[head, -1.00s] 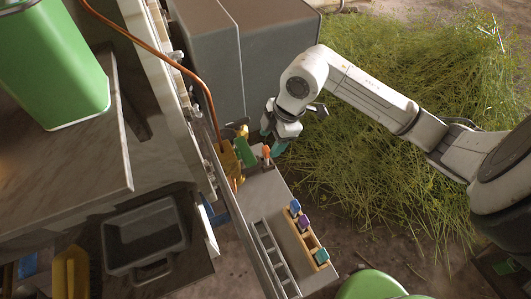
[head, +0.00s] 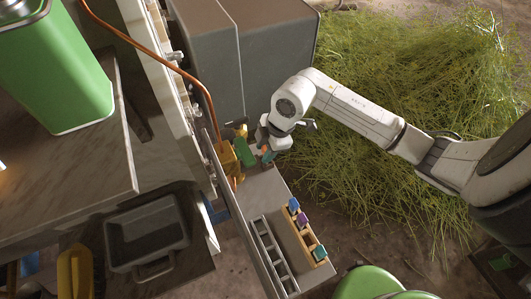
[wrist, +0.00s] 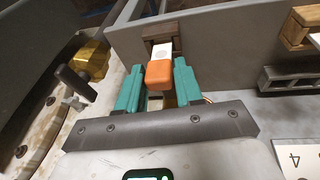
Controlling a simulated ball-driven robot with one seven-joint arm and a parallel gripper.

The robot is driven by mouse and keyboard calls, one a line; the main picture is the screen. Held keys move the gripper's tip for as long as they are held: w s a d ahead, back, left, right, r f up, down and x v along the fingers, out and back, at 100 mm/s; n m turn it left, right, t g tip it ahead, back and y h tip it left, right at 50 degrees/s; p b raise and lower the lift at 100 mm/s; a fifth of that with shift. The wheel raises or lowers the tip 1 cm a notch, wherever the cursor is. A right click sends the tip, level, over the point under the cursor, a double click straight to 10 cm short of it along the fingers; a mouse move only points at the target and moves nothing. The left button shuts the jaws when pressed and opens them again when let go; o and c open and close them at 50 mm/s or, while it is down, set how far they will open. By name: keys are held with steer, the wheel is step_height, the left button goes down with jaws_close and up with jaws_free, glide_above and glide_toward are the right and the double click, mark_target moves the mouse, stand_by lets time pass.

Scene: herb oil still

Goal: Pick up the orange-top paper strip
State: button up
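The orange-top paper strip (wrist: 159,75) shows in the wrist view as an orange block with a white strip beyond it. In the head view its orange top (head: 265,151) shows at the far end of the grey bench, partly hidden by my gripper. My gripper (wrist: 160,68) has its teal fingers on either side of the orange top, with narrow gaps that are hard to judge. In the head view my gripper (head: 268,152) is right at the strip.
A wooden rack (head: 307,238) with blue, purple and teal tops stands at the near end of the bench. A grey slotted holder (head: 271,254) lies beside it. A grey box (head: 273,60) stands behind.

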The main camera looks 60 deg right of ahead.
jaws_close()
steer(key=shift+r, duration=0.15)
